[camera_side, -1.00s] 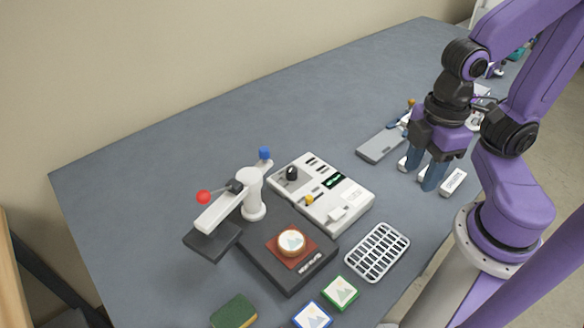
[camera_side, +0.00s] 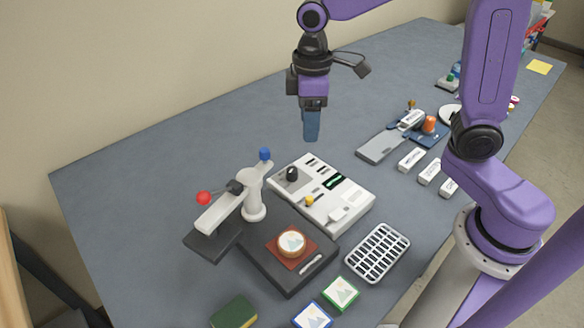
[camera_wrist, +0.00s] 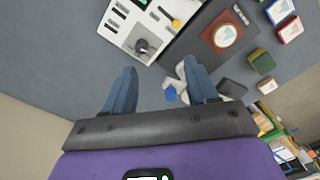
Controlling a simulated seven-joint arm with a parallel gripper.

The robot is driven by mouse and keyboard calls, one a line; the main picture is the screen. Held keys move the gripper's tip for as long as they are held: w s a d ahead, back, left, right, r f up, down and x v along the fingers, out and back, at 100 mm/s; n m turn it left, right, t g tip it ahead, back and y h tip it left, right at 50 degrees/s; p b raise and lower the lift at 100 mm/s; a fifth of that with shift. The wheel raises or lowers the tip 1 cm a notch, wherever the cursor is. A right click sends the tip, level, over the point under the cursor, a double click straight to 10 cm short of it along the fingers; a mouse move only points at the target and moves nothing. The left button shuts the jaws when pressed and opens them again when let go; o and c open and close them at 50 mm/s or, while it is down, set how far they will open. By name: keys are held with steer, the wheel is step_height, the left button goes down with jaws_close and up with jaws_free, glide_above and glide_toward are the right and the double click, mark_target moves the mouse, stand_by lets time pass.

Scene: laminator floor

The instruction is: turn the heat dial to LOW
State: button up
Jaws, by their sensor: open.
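The heat dial is a black knob (camera_side: 291,174) on a grey patch at the left end of the white control panel (camera_side: 352,211). In the wrist view the black knob (camera_wrist: 143,46) sits ahead of the fingers, near the panel's lower edge. The setting it points to is too small to read. My gripper (camera_side: 311,138) hangs above and behind the panel in the side view, pointing down and apart from it.
Left of the panel stands a white lever press with a red ball (camera_side: 204,197) and a blue knob (camera_side: 265,153). Its dark base (camera_side: 286,279) holds a round badge. A white rack (camera_side: 377,252) lies at the front right. Several white blocks lie farther right. The table behind the panel is clear.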

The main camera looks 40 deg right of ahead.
glide_above(292, 170)
steer(key=shift+m, duration=0.4)
step_height(292, 170, down, 18)
steer(key=shift+r, duration=0.15)
stand_by(0.3)
steer(key=c, duration=1.1)
